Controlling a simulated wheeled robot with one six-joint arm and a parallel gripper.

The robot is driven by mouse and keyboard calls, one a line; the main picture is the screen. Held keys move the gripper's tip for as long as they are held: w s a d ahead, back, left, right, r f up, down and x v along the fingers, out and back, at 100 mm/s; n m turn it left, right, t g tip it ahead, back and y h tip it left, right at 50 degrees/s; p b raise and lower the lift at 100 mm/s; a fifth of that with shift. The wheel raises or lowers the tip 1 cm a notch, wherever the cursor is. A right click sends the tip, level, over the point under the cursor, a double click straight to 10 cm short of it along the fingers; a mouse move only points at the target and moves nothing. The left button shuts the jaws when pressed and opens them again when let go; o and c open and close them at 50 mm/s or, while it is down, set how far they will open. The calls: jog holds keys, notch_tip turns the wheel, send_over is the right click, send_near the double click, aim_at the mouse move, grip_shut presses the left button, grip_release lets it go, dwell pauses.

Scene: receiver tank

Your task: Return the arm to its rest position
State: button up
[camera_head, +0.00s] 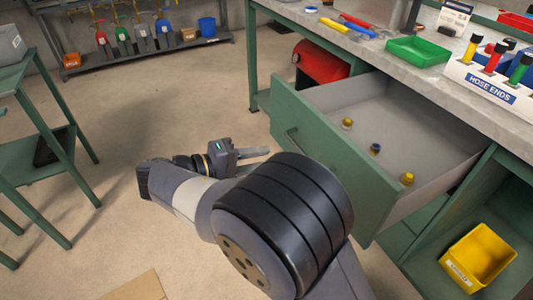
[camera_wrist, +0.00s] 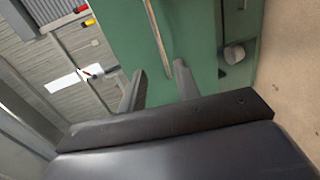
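My arm reaches across the front of the head view, its elbow joint large in the foreground. My gripper (camera_head: 262,153) is in front of the green drawer (camera_head: 335,178), with its fingers towards the drawer front. In the wrist view my gripper (camera_wrist: 159,69) has its two fingers apart with nothing clamped between them. The drawer's metal handle (camera_wrist: 156,30) shows just ahead, in line with the gap between the fingers. The drawer is pulled open and holds several small brass and dark fittings (camera_head: 375,148). The near drawer front is partly hidden by my arm.
The workbench (camera_head: 440,75) runs along the right with a green tray (camera_head: 417,51) and a hose-ends rack (camera_head: 489,85). A yellow bin (camera_head: 478,257) sits on the lower shelf. A green stand (camera_head: 62,130) is at left.

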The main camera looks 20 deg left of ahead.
dwell(0.3)
jog(key=shift+r+b+x, duration=0.2)
jog(key=shift+b+x, duration=1.55)
jog(key=shift+x, duration=4.35)
